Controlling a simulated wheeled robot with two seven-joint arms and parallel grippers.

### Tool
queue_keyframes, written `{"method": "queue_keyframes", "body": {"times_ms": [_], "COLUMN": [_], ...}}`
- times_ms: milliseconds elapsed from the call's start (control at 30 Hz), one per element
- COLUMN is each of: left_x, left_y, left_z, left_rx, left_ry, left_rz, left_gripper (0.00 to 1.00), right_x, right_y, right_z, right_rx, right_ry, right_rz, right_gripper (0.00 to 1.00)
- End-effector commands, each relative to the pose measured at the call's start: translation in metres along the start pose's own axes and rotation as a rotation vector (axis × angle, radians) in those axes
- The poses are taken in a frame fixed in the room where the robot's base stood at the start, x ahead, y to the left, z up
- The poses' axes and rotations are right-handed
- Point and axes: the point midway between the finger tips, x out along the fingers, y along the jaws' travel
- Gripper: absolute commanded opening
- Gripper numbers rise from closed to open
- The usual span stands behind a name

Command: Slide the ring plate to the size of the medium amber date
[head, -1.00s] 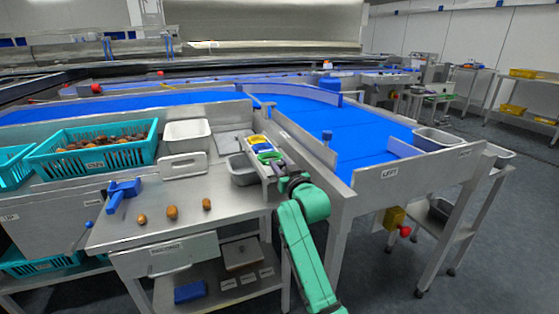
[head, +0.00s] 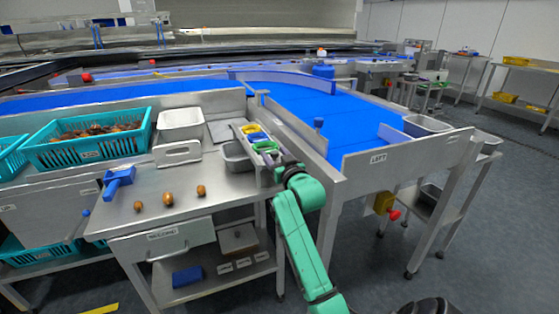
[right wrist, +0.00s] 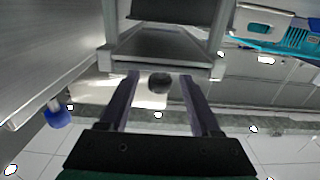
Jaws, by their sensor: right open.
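Three brown dates lie in a row on the steel table: one on the left (head: 138,206), a middle one (head: 168,199) and one on the right (head: 201,190). A narrow holder carries yellow, blue and green rings (head: 257,137) at the table's right side; I cannot make out which ring plate setting it shows. My right gripper is just in front of the holder's near end, mostly hidden by my green wrist in the head view. In the right wrist view its fingers (right wrist: 158,78) are apart, with a dark round knob (right wrist: 159,84) showing between them. My left gripper is out of view.
A teal crate of dates (head: 88,150), a white tub (head: 181,124), a slotted metal piece (head: 178,153) and a blue tool (head: 118,181) stand around the table. A blue conveyor (head: 330,115) with a steel side wall runs on the right. The table front is mostly clear.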

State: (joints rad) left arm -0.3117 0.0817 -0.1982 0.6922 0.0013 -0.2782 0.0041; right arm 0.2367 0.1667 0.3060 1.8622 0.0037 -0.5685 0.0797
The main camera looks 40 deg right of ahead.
Motion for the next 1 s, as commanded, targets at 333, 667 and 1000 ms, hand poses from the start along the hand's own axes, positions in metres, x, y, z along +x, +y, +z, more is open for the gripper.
{"method": "queue_keyframes", "body": {"times_ms": [333, 667, 1000], "left_x": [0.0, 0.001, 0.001], "left_y": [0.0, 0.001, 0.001], "left_z": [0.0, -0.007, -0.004], "left_rx": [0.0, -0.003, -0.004], "left_ry": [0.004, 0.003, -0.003], "left_rz": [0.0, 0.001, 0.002], "left_gripper": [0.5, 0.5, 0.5], "right_x": [-0.075, -0.141, -0.143], "right_y": [0.0, 0.0, 0.0], "right_z": [0.002, 0.001, 0.0], "right_rx": [0.0, 0.001, 0.0], "right_ry": [-0.003, -0.002, 0.0], "right_rz": [0.0, 0.001, 0.0], "right_gripper": [0.64, 0.64, 0.64]}}
